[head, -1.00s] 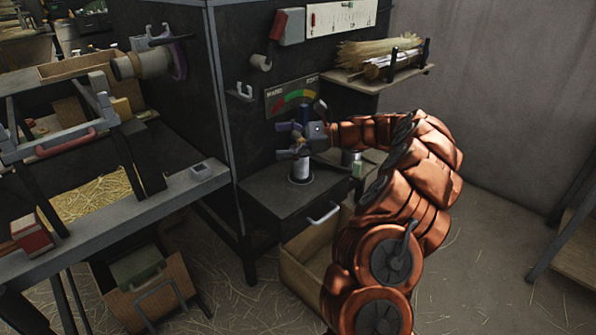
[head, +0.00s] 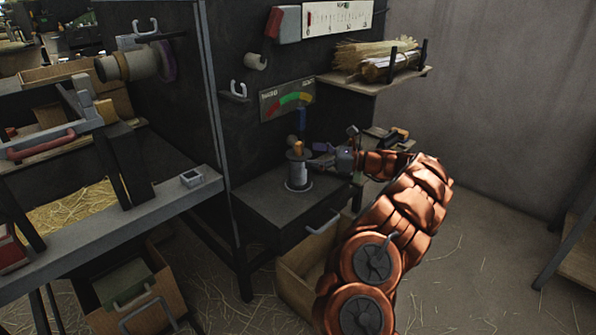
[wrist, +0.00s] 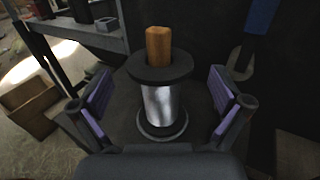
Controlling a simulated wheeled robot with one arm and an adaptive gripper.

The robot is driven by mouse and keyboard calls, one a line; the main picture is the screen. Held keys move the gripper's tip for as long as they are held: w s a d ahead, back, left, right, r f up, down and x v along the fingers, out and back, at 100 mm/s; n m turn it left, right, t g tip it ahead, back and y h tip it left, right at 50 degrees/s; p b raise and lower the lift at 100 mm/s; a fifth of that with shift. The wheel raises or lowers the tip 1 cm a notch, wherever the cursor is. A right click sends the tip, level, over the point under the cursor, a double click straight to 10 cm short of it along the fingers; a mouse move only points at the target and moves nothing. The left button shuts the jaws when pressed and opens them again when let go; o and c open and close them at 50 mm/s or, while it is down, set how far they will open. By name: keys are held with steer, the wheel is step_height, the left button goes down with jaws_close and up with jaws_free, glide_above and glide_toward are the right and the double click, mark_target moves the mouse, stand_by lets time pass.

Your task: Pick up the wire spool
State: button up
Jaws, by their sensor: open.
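The wire spool (head: 298,174) stands upright on a dark cabinet top below the gauge panel. In the wrist view, the spool (wrist: 163,108) has a silver wire body, a dark upper flange and an orange-brown peg on top. A pale ring lies round its foot. My gripper (head: 318,162) is level with the spool and comes from its right in the head view. In the wrist view, my gripper (wrist: 160,102) is open, with one purple pad on each side of the spool and visible gaps between pads and spool.
A blue-handled item (wrist: 262,15) is on the wall behind the spool. A shelf with straw bundles (head: 375,77) is above my arm.

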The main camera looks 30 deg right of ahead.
mark_target(305, 155)
steer(key=b+x, duration=0.1)
steer(key=x, duration=0.3)
steer(key=shift+w+a+f, duration=0.1)
steer(key=shift+a+f, duration=0.05)
steer(key=shift+f, duration=0.05)
steer(key=shift+c, duration=0.4)
steer(key=c, duration=1.7)
steer(key=shift+c, duration=0.5)
steer(key=shift+r, duration=0.1)
